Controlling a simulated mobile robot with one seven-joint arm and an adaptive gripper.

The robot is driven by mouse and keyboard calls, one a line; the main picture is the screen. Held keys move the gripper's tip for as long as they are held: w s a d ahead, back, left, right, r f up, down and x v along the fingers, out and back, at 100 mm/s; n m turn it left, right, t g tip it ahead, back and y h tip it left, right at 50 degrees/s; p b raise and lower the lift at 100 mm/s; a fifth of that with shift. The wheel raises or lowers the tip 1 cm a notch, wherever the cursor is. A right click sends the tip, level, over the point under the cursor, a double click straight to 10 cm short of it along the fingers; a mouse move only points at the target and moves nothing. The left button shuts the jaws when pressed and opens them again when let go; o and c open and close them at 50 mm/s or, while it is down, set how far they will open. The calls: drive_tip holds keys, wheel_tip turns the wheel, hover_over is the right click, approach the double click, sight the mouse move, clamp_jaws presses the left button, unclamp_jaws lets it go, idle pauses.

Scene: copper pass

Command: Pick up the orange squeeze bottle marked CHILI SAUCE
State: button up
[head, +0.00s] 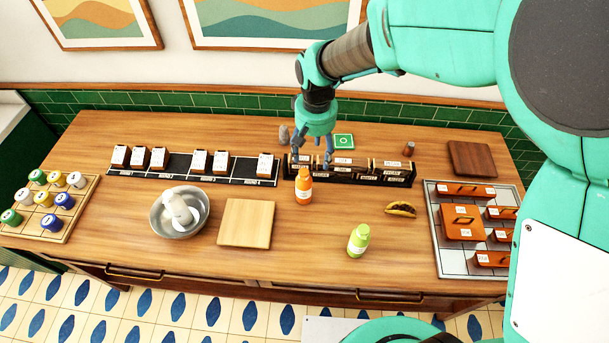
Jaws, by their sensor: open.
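The orange squeeze bottle (303,187) stands upright on the wooden counter, near the middle of the head view. It has a white label whose words are too small to read. My gripper (317,168) is open and points down, just above and behind the bottle in the picture. Its fingers are near the bottle's top, and I cannot tell whether they touch it. Nothing shows between the fingers as held.
A green bottle (358,241) stands to the front right. A dark divided rack (350,172) sits behind. A steel bowl (180,228) and wooden board (245,222) are at left. The counter around the orange bottle's front is clear.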

sight(303, 171)
drive_tip(key=shift+n+g, duration=0.3)
drive_tip(key=a+f, duration=0.3)
drive_tip(key=f, duration=0.1)
drive_tip(key=shift+w+a, duration=0.1)
drive_tip(key=shift+w, duration=0.2)
drive_tip(key=shift+f, duration=4.25)
drive_tip(key=shift+f, duration=0.1)
drive_tip(key=shift+d+f+b, duration=0.2)
drive_tip(key=shift+f+b, duration=0.1)
drive_tip(key=shift+f, duration=2.25)
